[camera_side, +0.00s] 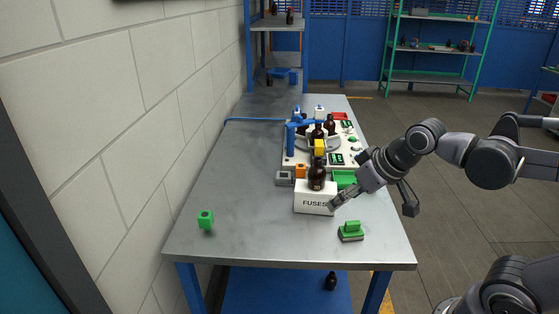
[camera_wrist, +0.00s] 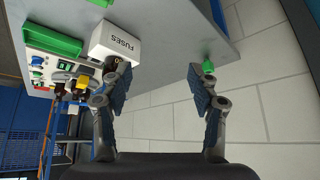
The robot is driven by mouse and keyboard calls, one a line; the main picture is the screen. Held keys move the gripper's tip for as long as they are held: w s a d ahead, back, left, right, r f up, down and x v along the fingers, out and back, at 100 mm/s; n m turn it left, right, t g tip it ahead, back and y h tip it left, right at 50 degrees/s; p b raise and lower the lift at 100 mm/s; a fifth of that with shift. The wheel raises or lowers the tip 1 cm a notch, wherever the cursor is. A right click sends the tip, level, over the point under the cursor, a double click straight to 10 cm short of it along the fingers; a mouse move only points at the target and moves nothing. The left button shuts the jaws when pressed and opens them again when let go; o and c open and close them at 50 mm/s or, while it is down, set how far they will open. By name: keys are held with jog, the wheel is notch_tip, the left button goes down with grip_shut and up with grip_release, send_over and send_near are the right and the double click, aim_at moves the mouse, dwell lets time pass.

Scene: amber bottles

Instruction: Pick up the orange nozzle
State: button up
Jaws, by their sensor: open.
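A small orange part (camera_side: 301,171) that looks like the orange nozzle stands beside a grey block, behind and left of the white FUSES box (camera_side: 315,198) in the side view. Its shape is too small to tell. I cannot pick it out surely in the wrist view. My gripper (camera_side: 371,208) is open and empty, in front and right of the box, with one finger close to the box's right side. In the wrist view my gripper (camera_wrist: 158,78) has its fingers wide apart, the left one partly covering the FUSES box (camera_wrist: 118,42) and a dark bottle.
An amber bottle (camera_side: 317,176) stands at the FUSES box. A machine panel (camera_side: 292,150) with more bottles and a blue post is behind. A green block (camera_side: 205,219) sits front left and a green part (camera_side: 351,232) front right. The left table (camera_side: 235,180) is mostly clear beside a wall.

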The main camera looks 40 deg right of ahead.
jog(key=w+d+r+m+g, duration=0.1)
jog(key=w+d+r, duration=0.1)
jog(key=w, duration=0.3)
jog(key=w+d+r+m, duration=0.1)
jog(key=w+r, duration=0.2)
jog(key=w, duration=0.1)
jog(key=m+g, duration=0.5)
jog(key=m, duration=0.1)
send_over(301, 166)
jog(key=s, duration=0.2)
jog(key=shift+h, duration=0.4)
jog(key=f, duration=1.2)
jog(key=shift+w+a, duration=0.15)
jog(key=shift+w, duration=0.1)
jog(key=f, duration=0.5)
jog(key=shift+w, duration=0.25)
jog(key=shift+w+f, duration=0.25)
jog(key=shift+f, duration=1.05)
jog(key=shift+w+f, duration=0.25)
jog(key=shift+f, duration=1.05)
jog(key=c, duration=1.2)
